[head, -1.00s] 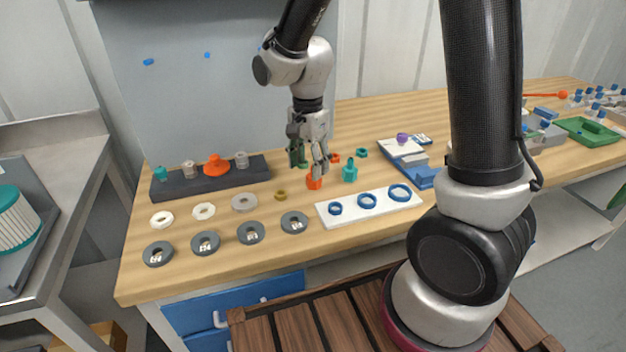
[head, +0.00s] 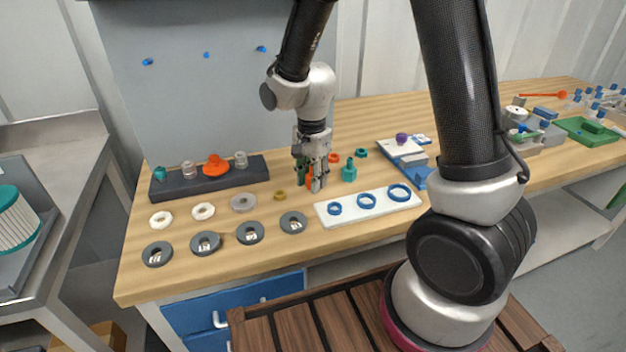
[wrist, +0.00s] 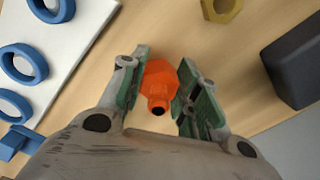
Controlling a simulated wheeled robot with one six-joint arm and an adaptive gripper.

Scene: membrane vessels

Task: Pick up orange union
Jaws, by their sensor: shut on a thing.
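The orange union (wrist: 160,84) is a hex-bodied fitting with a narrower open neck. In the wrist view it sits between the green-padded fingers of my gripper (wrist: 163,98), with its neck toward the palm. In the head view the fingers of my gripper (head: 311,181) point down at the bench top and largely cover the union (head: 309,173). My gripper is shut on the union. I cannot tell whether the union still touches the bench.
A teal fitting (head: 349,171) stands just right of my gripper, with a small orange ring (head: 334,158) behind. A brass nut (head: 280,195) lies to the left. A white board (head: 345,217) with blue rings is in front. A dark rack (head: 170,187) stands at the left.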

